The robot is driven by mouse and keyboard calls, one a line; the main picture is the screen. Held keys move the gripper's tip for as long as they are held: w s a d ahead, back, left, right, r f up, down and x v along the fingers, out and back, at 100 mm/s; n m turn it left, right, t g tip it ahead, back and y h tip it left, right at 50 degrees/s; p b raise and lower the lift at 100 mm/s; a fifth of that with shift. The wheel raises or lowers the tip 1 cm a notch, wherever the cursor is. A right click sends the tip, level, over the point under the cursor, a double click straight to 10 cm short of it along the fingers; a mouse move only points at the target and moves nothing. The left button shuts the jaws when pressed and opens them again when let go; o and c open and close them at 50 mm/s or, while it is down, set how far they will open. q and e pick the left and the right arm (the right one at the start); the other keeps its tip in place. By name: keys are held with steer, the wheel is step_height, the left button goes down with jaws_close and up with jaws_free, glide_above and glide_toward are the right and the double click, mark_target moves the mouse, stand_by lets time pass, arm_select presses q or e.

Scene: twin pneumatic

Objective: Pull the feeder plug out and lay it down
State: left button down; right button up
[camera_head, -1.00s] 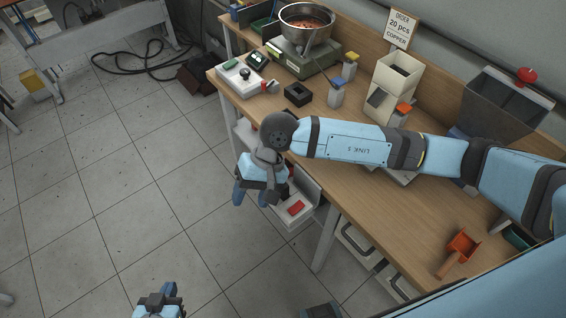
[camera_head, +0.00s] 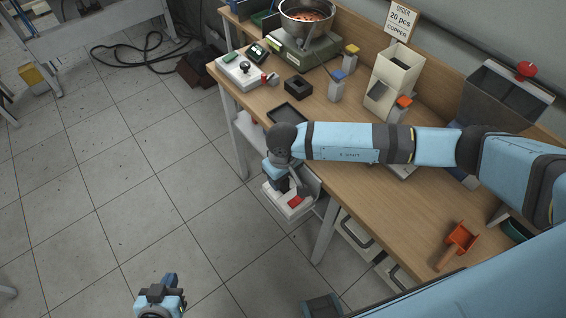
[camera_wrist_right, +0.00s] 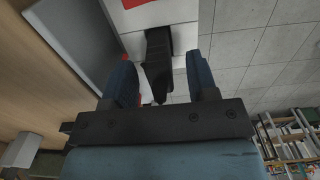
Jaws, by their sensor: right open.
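A white unit with a red patch (camera_head: 294,201) sits low beside the workbench, below the tabletop. In the right wrist view a black upright part (camera_wrist_right: 158,48), which may be the feeder plug, stands against this white unit (camera_wrist_right: 185,12). My right gripper (camera_wrist_right: 161,78) is open, with one blue finger on each side of the black part. I cannot tell whether they touch it. In the head view the right gripper (camera_head: 279,180) hangs over the unit, its tips partly hidden. My left gripper (camera_head: 162,298) is at the bottom edge, apart from everything.
The wooden bench (camera_head: 345,170) carries a steel bowl (camera_head: 307,14), a black square block (camera_head: 298,87), a white dispenser (camera_head: 391,82) and an orange scoop (camera_head: 459,245). Drawer handles (camera_head: 358,232) stick out below its front edge.

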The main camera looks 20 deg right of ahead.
steer(key=shift+f, duration=1.5)
jaws_close()
steer(key=c, duration=0.8)
jaws_free()
jaws_close()
steer(key=shift+r+p, duration=0.85)
steer(key=shift+r, duration=1.3)
steer(key=shift+r+p, duration=0.6)
steer(key=shift+r, duration=1.3)
